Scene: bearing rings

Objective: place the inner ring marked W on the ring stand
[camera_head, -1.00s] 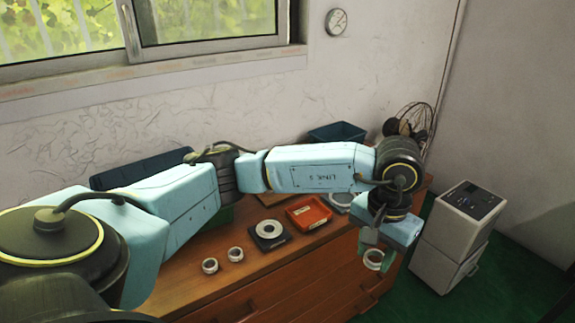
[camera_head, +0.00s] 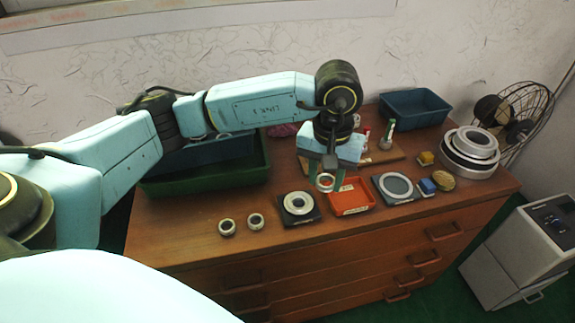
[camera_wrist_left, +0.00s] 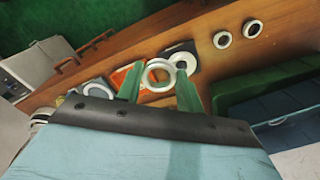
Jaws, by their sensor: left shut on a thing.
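A pale metal ring (camera_head: 325,182) is held between the green fingers of my left gripper (camera_head: 328,186); it also shows between them in the left wrist view (camera_wrist_left: 147,77). No letter on it is legible. The gripper is over the cabinet top, near the red-orange tray (camera_head: 350,197). Just left of it lies a dark square base with a silver round piece on it (camera_head: 299,204), possibly the ring stand; it also shows in the left wrist view (camera_wrist_left: 183,61). Two small loose rings (camera_head: 227,227) (camera_head: 256,221) lie further left. My right gripper is out of view.
A dark plate with a grey disc (camera_head: 395,187) lies right of the tray. Further right are a blue block (camera_head: 427,187), stacked metal rings (camera_head: 470,150) and a fan (camera_head: 515,113). A green bin (camera_head: 205,178) and blue bin (camera_head: 415,106) stand behind.

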